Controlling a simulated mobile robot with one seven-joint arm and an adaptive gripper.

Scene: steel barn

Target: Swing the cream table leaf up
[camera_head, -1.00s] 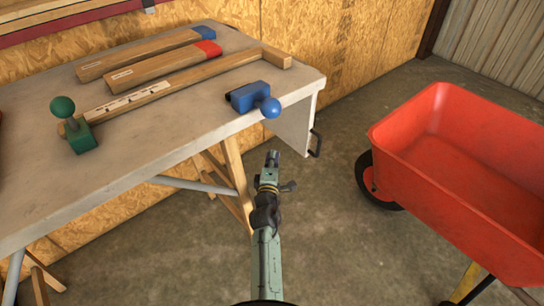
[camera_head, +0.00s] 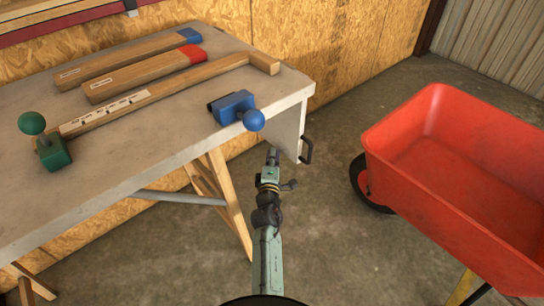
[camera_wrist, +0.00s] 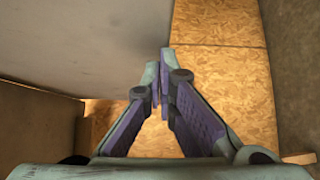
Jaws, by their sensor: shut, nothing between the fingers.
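The cream table leaf (camera_head: 288,132) hangs down from the right end of the workbench in the head view. A dark handle (camera_head: 307,150) is on its right edge. My gripper (camera_head: 272,155) is just below and in front of the leaf, to the left of the handle. In the wrist view my gripper (camera_wrist: 160,75) is shut and empty, its fingertips together. A pale panel (camera_wrist: 70,40), which looks like the leaf or table, fills the upper left there. I cannot tell whether the fingers touch it. The handle is not visible in the wrist view.
The grey tabletop (camera_head: 130,140) holds a blue clamp with a ball knob (camera_head: 234,106), a green one (camera_head: 52,151) and several wooden pieces. A red wheelbarrow (camera_head: 460,160) stands on the right. Bare floor lies between it and the table.

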